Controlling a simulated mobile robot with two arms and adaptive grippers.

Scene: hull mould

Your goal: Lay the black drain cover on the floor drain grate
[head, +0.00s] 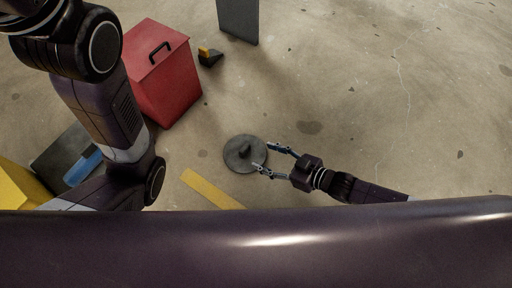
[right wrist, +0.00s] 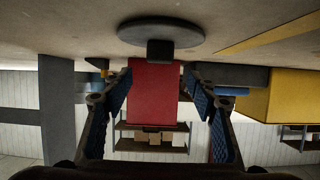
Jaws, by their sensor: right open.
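The black drain cover (head: 241,160) is a round dark disc with an upright knob in its middle, on the floor near the picture's centre. It also shows in the right wrist view (right wrist: 160,33), where the picture is upside down. My right gripper (head: 264,157) is open, its fingertips at the right edge of the disc and pointing at the knob. In the right wrist view the knob lies ahead between the spread fingers (right wrist: 158,95), apart from them. I cannot make out the floor drain grate. My left gripper is not in view; only its arm shows.
A red box (head: 165,85) with a black handle stands at upper left. Behind it are a small black and yellow object (head: 209,57) and a dark upright panel (head: 239,20). A yellow strip (head: 210,190) lies below the disc. The floor to the right is clear.

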